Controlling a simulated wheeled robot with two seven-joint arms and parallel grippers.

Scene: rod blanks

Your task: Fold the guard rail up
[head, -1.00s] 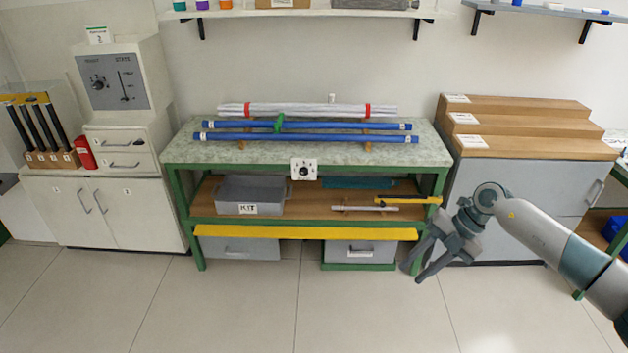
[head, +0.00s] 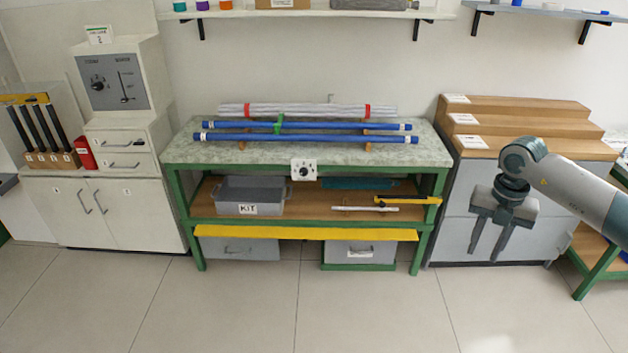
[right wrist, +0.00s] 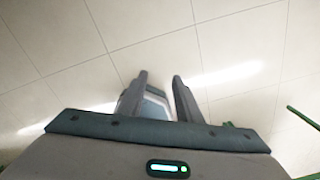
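The yellow guard rail (head: 305,233) is a long flat bar along the front of the bench, below the lower wooden shelf and above the grey drawers. It runs nearly the whole width between the green legs. My right gripper (head: 484,256) hangs fingers down in front of the grey cabinet at the right, well to the right of the rail and apart from it. Its two fingers are spaced apart with nothing between them. In the right wrist view the gripper (right wrist: 160,82) points at bare floor tiles. My left gripper is not in view.
The green bench (head: 430,155) carries blue rods (head: 305,138) and a bundle of pale rods on top. A grey KIT bin (head: 250,193) and a yellow-black tool (head: 405,200) lie on its shelf. A grey cabinet (head: 455,225) stands right. The floor in front is clear.

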